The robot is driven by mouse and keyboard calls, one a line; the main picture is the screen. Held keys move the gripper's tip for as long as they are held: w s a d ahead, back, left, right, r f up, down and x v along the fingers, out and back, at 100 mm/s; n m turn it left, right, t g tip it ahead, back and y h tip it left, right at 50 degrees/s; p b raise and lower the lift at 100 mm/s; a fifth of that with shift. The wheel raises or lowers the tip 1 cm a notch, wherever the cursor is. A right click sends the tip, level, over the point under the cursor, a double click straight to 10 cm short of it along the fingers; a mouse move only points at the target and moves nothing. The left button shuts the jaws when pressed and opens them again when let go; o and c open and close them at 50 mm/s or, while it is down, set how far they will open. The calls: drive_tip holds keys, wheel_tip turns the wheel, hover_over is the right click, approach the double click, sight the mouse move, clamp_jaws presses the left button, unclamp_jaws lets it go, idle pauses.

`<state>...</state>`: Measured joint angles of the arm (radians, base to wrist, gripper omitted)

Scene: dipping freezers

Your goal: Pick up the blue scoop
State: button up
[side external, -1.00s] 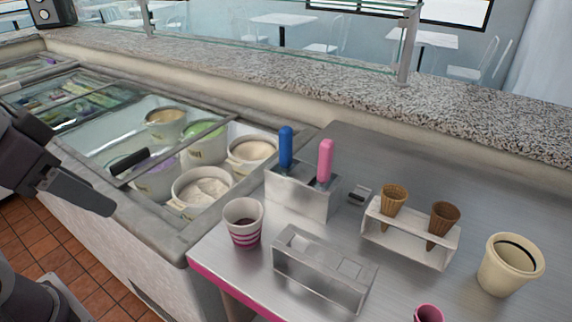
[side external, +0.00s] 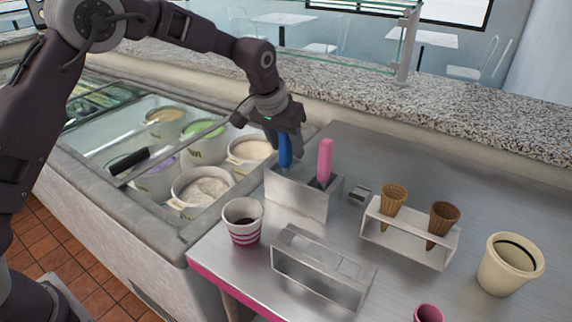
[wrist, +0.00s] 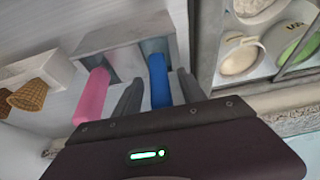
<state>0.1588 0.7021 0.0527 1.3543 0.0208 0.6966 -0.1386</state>
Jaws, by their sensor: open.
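The blue scoop (side external: 285,152) stands upright in the left slot of a metal holder (side external: 296,200), with only its handle showing. A pink scoop (side external: 325,160) stands in the right slot. My gripper (side external: 285,148) is over the blue handle, pointing down. In the wrist view the blue handle (wrist: 160,82) lies between my two spread fingers (wrist: 160,95), and the pink handle (wrist: 92,95) is outside them. The fingers look apart from the blue handle, though contact is hard to tell. The lower part of the blue scoop is hidden in the holder.
The freezer (side external: 165,225) with several ice cream tubs is left of the holder. A striped cup (side external: 243,222), an empty metal rack (side external: 320,275), a cone rack (side external: 408,245) with two cones and a cream container (side external: 510,265) stand on the counter. A stone ledge (side external: 350,90) runs behind.

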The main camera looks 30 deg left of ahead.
drive_tip(key=x, duration=0.2)
drive_tip(key=shift+w+f, duration=0.1)
drive_tip(key=shift+f, duration=0.2)
clamp_jaws()
wheel_tip(320, 180, up, 18)
drive_tip(key=c, duration=0.6)
unclamp_jaws()
clamp_jaws()
idle(0.8)
